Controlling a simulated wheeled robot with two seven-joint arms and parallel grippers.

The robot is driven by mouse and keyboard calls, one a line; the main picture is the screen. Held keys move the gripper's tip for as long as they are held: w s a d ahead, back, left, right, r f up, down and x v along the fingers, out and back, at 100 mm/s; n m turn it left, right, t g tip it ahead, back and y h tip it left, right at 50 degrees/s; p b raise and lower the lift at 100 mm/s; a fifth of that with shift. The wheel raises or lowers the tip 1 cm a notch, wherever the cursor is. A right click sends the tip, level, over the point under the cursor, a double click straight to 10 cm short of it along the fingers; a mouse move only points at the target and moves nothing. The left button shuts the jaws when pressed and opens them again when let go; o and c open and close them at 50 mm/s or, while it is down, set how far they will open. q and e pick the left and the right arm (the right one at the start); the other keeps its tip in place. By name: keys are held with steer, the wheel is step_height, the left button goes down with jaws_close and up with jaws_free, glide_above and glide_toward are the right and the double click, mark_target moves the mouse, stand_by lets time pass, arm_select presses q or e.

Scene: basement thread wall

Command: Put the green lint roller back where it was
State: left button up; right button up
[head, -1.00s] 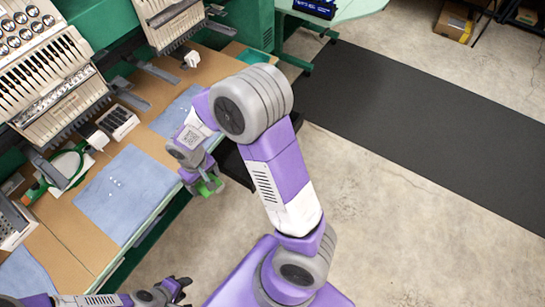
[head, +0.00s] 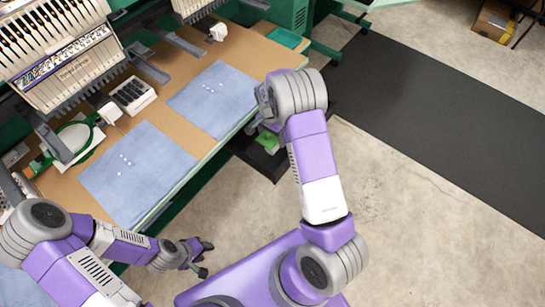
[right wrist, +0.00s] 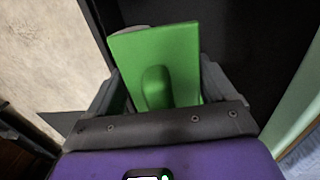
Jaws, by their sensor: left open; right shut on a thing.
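The green lint roller (head: 267,140) shows as a small green patch below my right arm in the head view. In the right wrist view, its green body (right wrist: 180,50) sits between the two fingers of my right gripper (right wrist: 158,88), which is shut on it. A dark surface (right wrist: 250,50) lies behind it; I cannot tell whether the roller touches it. In the head view most of the right gripper is hidden behind my arm. My left gripper (head: 200,258) is open and empty, in front of the table's near edge.
A black bin or shelf (head: 262,163) is beside the table's front edge, under the roller. The table (head: 75,185) holds blue cloths (head: 140,170), a black-slotted white tray (head: 133,95) and a green hoop (head: 75,135). Embroidery machines stand behind. Open floor and a dark mat (head: 430,120) lie right.

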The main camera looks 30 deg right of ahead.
step_height(320, 180, down, 10)
steer(key=shift+r+b, duration=0.15)
steer(key=shift+b, duration=1)
steer(key=o, duration=0.9)
steer(key=shift+r, duration=0.2)
steer(key=r+p, duration=0.1)
steer(key=r, duration=0.3)
steer(key=r+p, duration=0.1)
steer(key=r, duration=0.2)
steer(key=w+r+p, duration=0.1)
steer(key=r, duration=0.3)
steer(key=shift+a+r, duration=0.15)
steer(key=shift+r, duration=0.15)
steer(key=shift+r, duration=0.1)
